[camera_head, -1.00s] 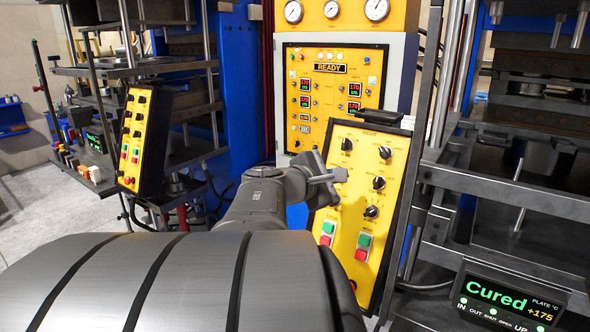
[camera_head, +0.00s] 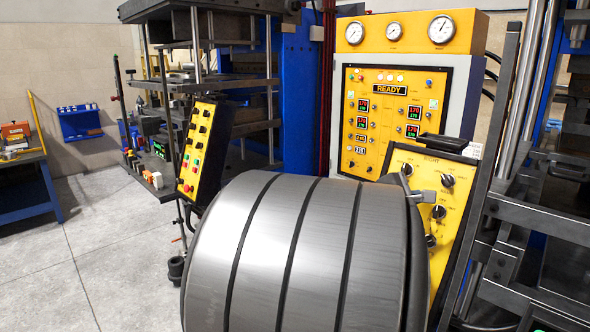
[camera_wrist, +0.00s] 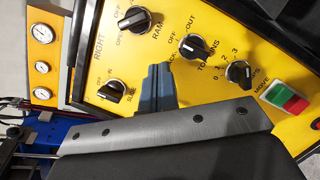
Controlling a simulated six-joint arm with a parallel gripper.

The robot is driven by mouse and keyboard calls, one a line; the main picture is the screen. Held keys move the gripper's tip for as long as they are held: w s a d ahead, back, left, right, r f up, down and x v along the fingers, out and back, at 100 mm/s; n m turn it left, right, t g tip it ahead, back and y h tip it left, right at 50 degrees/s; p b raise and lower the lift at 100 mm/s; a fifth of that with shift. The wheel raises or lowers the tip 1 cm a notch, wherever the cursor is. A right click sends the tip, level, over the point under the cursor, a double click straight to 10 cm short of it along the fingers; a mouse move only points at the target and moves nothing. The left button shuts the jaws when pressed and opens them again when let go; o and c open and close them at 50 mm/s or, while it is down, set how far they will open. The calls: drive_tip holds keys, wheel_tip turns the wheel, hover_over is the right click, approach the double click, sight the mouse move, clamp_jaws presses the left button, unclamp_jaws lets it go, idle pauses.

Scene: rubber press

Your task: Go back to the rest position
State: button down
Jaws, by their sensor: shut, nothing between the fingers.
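My gripper (camera_head: 424,196) shows at the right of the head view, in front of the yellow right control panel (camera_head: 455,170). In the wrist view its dark fingers (camera_wrist: 157,70) are together, with nothing between them. They lie in front of the yellow panel face, between the black knob marked SLIDE (camera_wrist: 112,92) and the TONS knob (camera_wrist: 196,47). I cannot tell whether the fingertips touch the panel. Much of the arm and the panel's lower part are hidden in the head view.
A READY cabinet (camera_head: 350,142) with gauges stands behind. A second yellow panel (camera_head: 198,145) is on the press at left. Press frames (camera_head: 555,210) crowd the right. Grey floor (camera_head: 125,255) is open at left, beside a blue bench (camera_head: 28,195).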

drive_tip(key=shift+s+d+r, duration=0.2)
drive_tip(key=shift+d+r, duration=0.35)
drive_tip(key=shift+d, duration=0.3)
drive_tip(key=shift+s+d+r, duration=0.15)
drive_tip(key=shift+d+r, duration=0.35)
drive_tip(key=shift+d, duration=0.35)
drive_tip(key=c, duration=1.3)
unclamp_jaws()
drive_tip(key=o, duration=0.4)
drive_tip(key=shift+a+f, duration=0.15)
drive_tip(key=shift+a, duration=0.2)
drive_tip(key=o, duration=0.9)
drive_tip(key=s+a+f+n+g, duration=0.1)
drive_tip(key=s+a+f+n, duration=0.1)
drive_tip(key=a, duration=0.5)
drive_tip(key=shift+f, duration=0.6)
drive_tip(key=s+a+f+n+g+y, duration=0.1)
drive_tip(key=s+a+f+n+g, duration=0.15)
drive_tip(key=s+a, duration=0.2)
drive_tip(key=s+a+f+n+g+y, duration=0.1)
drive_tip(key=s+a+f+n, duration=0.25)
drive_tip(key=a, duration=0.25)
drive_tip(key=x, duration=1)
drive_tip(key=shift+f+m, duration=0.2)
drive_tip(key=shift+m, duration=0.2)
drive_tip(key=shift+s, duration=0.1)
